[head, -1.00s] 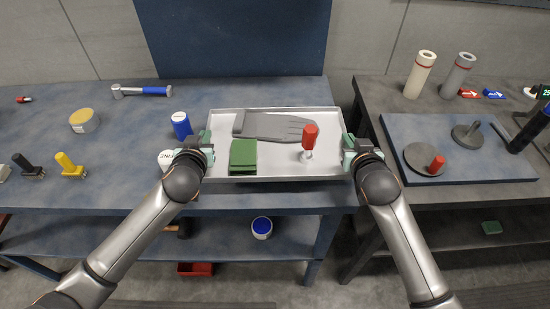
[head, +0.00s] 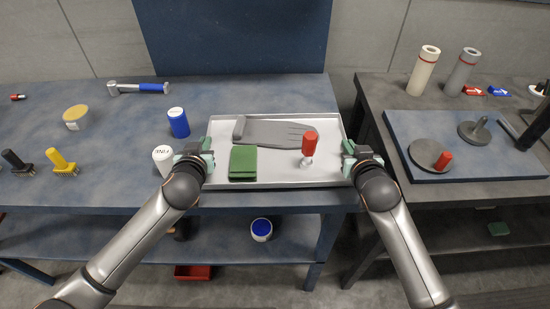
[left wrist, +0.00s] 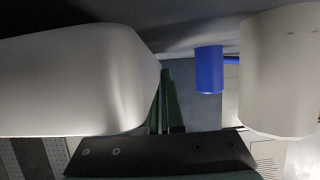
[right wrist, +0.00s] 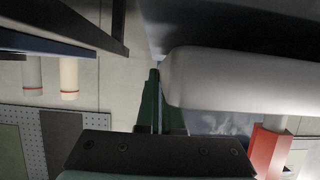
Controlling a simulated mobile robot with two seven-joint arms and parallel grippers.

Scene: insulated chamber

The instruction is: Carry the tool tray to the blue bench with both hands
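The tool tray (head: 275,181) is a shallow light-grey metal tray over the right end of the blue bench (head: 110,190). It looks level; I cannot tell whether it touches the bench top. The left wrist view shows the left fingers (left wrist: 165,100) close together; the right wrist view shows the right fingers (right wrist: 155,100) likewise.
A white cup (head: 163,157) and a blue can (head: 178,122) stand close left of the tray. A dark bench (head: 470,205) stands right, beyond a gap.

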